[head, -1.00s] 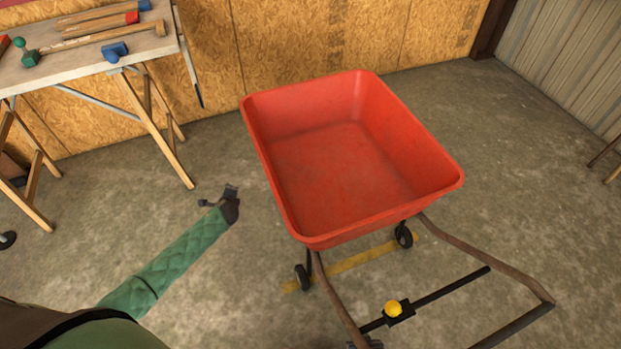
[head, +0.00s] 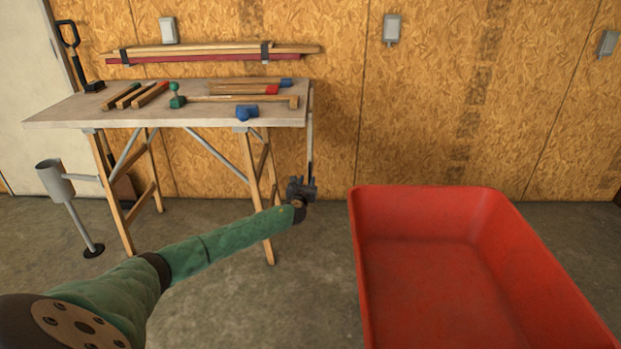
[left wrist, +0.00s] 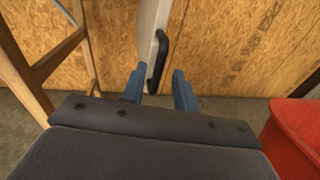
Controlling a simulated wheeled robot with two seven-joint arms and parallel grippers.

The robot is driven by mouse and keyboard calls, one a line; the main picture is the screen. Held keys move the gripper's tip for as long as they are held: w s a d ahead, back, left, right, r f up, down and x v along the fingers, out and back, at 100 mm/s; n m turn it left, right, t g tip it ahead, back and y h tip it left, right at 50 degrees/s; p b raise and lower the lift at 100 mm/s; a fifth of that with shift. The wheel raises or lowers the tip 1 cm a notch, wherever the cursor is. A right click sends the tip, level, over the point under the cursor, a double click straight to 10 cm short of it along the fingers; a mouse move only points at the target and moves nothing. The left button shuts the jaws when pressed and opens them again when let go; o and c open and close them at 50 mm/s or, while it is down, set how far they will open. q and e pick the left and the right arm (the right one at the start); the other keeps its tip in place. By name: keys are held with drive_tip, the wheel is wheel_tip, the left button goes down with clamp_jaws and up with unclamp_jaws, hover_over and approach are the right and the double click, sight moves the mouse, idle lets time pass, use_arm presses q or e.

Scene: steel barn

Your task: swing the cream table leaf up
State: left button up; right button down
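The cream table leaf (head: 310,120) hangs down at the right end of the workbench and shows almost edge-on in the head view. In the left wrist view the leaf (left wrist: 149,25) hangs ahead, with a black handle (left wrist: 160,55) on its right face. My left gripper (head: 303,188) is at the lower end of the leaf. In the left wrist view its two blue fingers (left wrist: 158,88) are apart, and the handle's lower end shows in the gap between them. I see no finger closed on the handle. My right gripper is not in view.
The workbench top (head: 75,110) carries mallets and other wooden-handled tools. A red cart tub (head: 455,215) stands close to the right of my left gripper. A grey post with a cup (head: 75,215) stands at the left. Bare floor lies between bench and tub.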

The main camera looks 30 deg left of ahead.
sight(309, 176)
use_arm(q)
drive_tip(key=shift+b+x, duration=0.35)
drive_tip(key=shift+x, duration=2.15)
drive_tip(key=shift+c, duration=0.4)
clamp_jaws()
